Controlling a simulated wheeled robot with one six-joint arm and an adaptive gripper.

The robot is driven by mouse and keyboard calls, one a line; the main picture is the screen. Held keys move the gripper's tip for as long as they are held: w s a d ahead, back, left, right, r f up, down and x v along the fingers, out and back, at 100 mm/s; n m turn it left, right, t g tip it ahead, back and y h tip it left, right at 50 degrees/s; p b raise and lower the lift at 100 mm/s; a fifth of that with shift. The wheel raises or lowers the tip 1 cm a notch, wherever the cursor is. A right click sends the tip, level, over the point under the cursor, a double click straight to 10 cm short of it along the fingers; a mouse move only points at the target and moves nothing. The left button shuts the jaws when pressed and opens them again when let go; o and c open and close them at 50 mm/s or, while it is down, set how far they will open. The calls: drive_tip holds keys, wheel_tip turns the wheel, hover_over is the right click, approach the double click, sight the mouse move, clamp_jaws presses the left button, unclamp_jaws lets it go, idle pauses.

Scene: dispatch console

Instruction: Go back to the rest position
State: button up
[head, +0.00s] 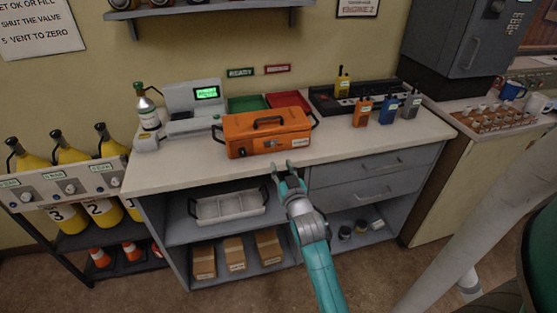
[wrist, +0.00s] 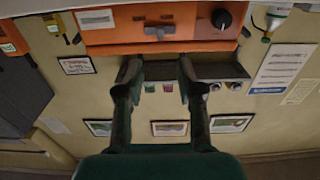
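My gripper (head: 283,168) is at the front edge of the counter (head: 180,165), in front of the orange case (head: 285,138). Its two fingers stand apart with nothing between them; it also shows open in the wrist view (wrist: 158,75). The orange case is closed, with a dark handle on top and a latch on its front. In the wrist view, which appears upside down, the case (wrist: 120,35) fills the top, beyond the fingertips. A gap shows between gripper and case in the head view.
A green tray (head: 247,104) and a red tray (head: 288,100) lie behind the case. Several radios, including an orange one (head: 362,112), stand at the right. A white console (head: 195,120) and a green-topped bottle (head: 147,110) stand left. Shelves (head: 205,234) are below. Floor in front is clear.

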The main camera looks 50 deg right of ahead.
drive_tip(key=shift+s+a, duration=0.4)
drive_tip(key=shift+s, duration=0.1)
idle(0.3)
drive_tip(key=s+a+f+n+t+y, duration=0.1)
drive_tip(key=s+a+f+y, duration=0.2)
drive_tip(key=a, duration=0.4)
drive_tip(key=s+a+f+n+y, duration=0.1)
drive_tip(key=s+a+f+n, duration=0.1)
drive_tip(key=s+a+f, duration=0.45)
drive_tip(key=s+a+f+n+t+y, duration=0.1)
drive_tip(key=s+a+y, duration=0.15)
drive_tip(key=a, duration=0.55)
drive_tip(key=s+a+r+n+y, duration=0.2)
drive_tip(key=s+a, duration=0.4)
drive_tip(key=s, duration=0.4)
drive_tip(key=s+a+r+n+g+y, duration=0.1)
drive_tip(key=s+a+y, duration=0.2)
drive_tip(key=s+a, duration=0.3)
drive_tip(key=s, duration=0.5)
drive_tip(key=shift+a+r+n, duration=0.25)
drive_tip(key=shift+r+n, duration=0.1)
drive_tip(key=shift+n, duration=0.05)
